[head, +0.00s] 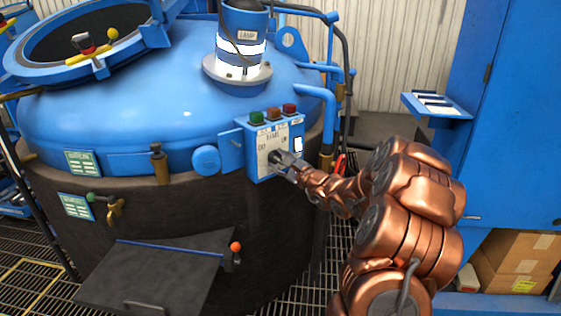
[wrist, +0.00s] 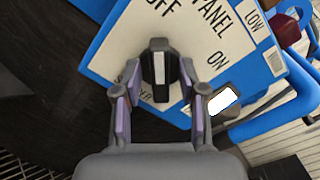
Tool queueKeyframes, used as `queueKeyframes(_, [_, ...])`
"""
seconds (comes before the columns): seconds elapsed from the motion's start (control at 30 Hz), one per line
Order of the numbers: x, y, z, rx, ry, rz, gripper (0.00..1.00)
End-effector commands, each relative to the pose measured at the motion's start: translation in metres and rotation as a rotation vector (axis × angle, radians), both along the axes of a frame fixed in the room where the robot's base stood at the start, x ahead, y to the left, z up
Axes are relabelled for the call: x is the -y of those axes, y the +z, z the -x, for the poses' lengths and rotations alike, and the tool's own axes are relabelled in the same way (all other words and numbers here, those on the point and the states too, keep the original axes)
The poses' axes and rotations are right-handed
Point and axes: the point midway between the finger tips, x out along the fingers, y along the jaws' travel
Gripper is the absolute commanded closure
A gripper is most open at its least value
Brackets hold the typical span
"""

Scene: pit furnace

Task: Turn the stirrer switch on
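The control panel (head: 262,147) is a blue box with a pale face on the side of the blue furnace lid. In the wrist view its face (wrist: 115,48) appears tilted and shows the words PANEL, OFF and ON; a lower label is partly covered by my gripper. A black rotary knob (wrist: 160,70) with a white stripe stands out from this face. My gripper (wrist: 160,80) has one finger on each side of the knob, with small gaps visible, so it looks open around it. In the head view my gripper (head: 281,160) is at the panel and covers much of the knob.
Green (head: 256,118) and red (head: 289,108) buttons sit on top of the panel. Blue pipes (head: 318,95) run close on its right. A dark shelf (head: 155,275) juts out below left. A blue cabinet (head: 510,120) and cardboard boxes (head: 515,262) stand right.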

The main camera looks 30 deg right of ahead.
Motion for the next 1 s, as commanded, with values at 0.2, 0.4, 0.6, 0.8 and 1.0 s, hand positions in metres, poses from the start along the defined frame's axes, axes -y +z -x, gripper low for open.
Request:
queueKeyframes(0.2, [0.0002, 0.0001, 0.0002, 0.0, 0.0, 0.0, 0.84])
queueKeyframes(0.4, [0.0003, 0.0, 0.0003, 0.0, 0.0, 0.0, 1.0])
queueKeyframes(0.6, [0.0002, -0.0001, 0.0003, 0.0, 0.0, -0.001, 1.0])
queueKeyframes(0.8, [0.0007, -0.0003, 0.0003, 0.0, -0.002, -0.011, 1.0])
queueKeyframes(1.0, [0.0001, 0.0007, -0.0001, 0.001, -0.001, -0.041, 1.0])
